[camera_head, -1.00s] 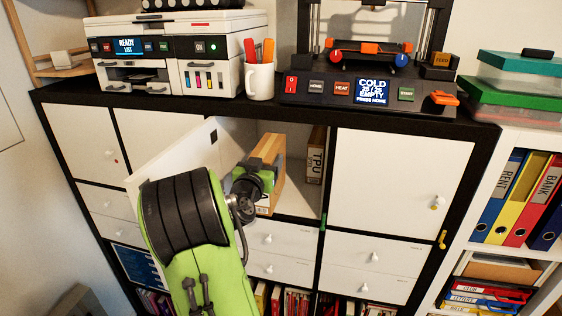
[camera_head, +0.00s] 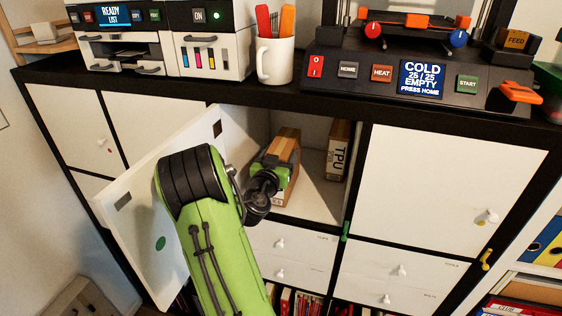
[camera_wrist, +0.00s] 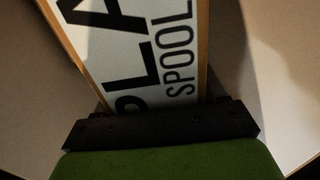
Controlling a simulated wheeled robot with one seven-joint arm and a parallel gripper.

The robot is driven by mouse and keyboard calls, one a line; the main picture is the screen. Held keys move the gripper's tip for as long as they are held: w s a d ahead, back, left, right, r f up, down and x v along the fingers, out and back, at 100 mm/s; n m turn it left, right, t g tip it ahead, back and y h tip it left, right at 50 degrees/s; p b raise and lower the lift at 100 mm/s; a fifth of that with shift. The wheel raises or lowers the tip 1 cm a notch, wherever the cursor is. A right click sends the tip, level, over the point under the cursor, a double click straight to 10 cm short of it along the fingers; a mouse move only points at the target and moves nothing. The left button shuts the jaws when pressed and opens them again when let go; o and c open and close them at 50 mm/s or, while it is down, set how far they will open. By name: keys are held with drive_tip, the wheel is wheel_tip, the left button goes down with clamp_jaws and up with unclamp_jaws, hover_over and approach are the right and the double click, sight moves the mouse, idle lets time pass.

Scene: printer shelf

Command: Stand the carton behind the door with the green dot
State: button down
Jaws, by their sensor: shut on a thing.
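My gripper (camera_head: 281,170) is shut on a brown carton (camera_head: 286,143) inside the open compartment. In the wrist view, the carton (camera_wrist: 140,45) has a white label reading "PLA SPOOL", and the black jaw end of my gripper (camera_wrist: 160,123) is against it. The carton looks about upright; whether its base touches the compartment floor (camera_head: 318,200) I cannot tell. The door (camera_head: 130,205) with the green dot (camera_head: 160,243) stands swung open to the left. My arm hides part of the door and of the opening.
A second carton marked "TPU" (camera_head: 337,150) stands at the compartment's right side, with a gap between the two. A closed white door (camera_head: 435,185) is to the right, drawers (camera_head: 285,255) below. A printer (camera_head: 420,70) and a white mug (camera_head: 275,60) stand on top.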

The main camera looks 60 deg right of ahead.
drive_tip(key=shift+a+f, duration=0.1)
drive_tip(key=shift+f, duration=0.15)
drive_tip(key=c, duration=0.5)
unclamp_jaws()
drive_tip(key=shift+f, duration=0.15)
drive_tip(key=o, duration=0.4)
drive_tip(key=a+b, duration=0.2)
drive_tip(key=a, duration=0.2)
drive_tip(key=s+a+b, duration=0.1)
drive_tip(key=a+b, duration=0.1)
drive_tip(key=a, duration=0.2)
drive_tip(key=s+a+b, duration=0.1)
drive_tip(key=a+b, duration=0.1)
drive_tip(key=a, duration=0.2)
drive_tip(key=shift+b, duration=0.35)
